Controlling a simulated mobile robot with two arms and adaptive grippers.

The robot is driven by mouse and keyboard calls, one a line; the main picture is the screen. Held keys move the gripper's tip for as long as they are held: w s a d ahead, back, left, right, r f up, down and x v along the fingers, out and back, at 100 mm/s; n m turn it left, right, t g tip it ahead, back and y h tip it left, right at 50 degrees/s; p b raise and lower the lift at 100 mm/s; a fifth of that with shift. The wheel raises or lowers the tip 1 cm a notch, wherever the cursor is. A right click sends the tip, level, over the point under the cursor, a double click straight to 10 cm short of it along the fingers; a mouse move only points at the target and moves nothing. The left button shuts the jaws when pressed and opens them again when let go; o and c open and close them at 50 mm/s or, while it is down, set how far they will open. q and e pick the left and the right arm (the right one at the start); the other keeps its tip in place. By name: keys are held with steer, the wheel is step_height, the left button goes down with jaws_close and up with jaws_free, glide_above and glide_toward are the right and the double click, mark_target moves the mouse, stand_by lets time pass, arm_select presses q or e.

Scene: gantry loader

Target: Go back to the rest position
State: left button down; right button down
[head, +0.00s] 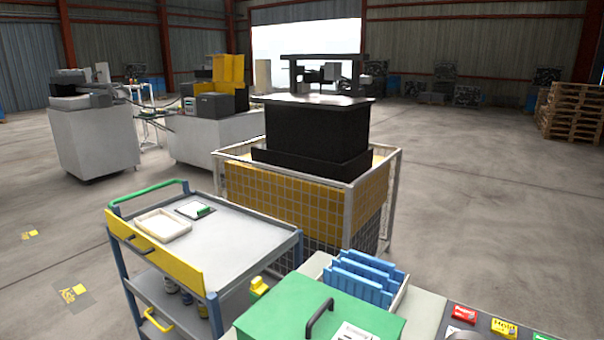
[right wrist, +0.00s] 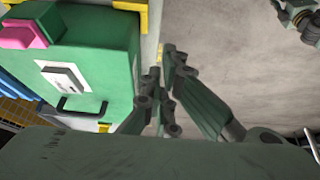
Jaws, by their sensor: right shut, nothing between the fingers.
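My right gripper (right wrist: 165,100) shows in the right wrist view. Its dark green fingers are shut and empty, beside the edge of the bench and next to the green box. In the top right corner of that view is a dark jointed part that looks like my left gripper (right wrist: 297,14). It is cut off by the frame, and its jaws cannot be made out. Neither gripper shows in the head view.
A green box (head: 285,308) with a black handle stands on the bench (head: 428,318), beside a bin of blue parts (head: 365,275). A trolley (head: 245,228) stands at left, a wire cage (head: 300,212) behind. Open floor (head: 500,190) lies at right.

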steer(key=s+a+f+m+t, duration=0.1)
steer(key=s+f+m, duration=0.25)
steer(key=f, duration=0.25)
steer(key=s+d+f+m+h, duration=0.4)
steer(key=s+d+f+m, duration=0.3)
steer(key=s+d, duration=0.4)
steer(key=s+f+n+g, duration=0.2)
steer(key=s+f, duration=0.1)
steer(key=f, duration=2.5)
steer(key=s+d+f+g, duration=0.1)
steer(key=s+d+f, duration=0.1)
steer(key=s+f, duration=1.3)
steer(key=shift+s, duration=1)
steer(key=shift+d, duration=0.1)
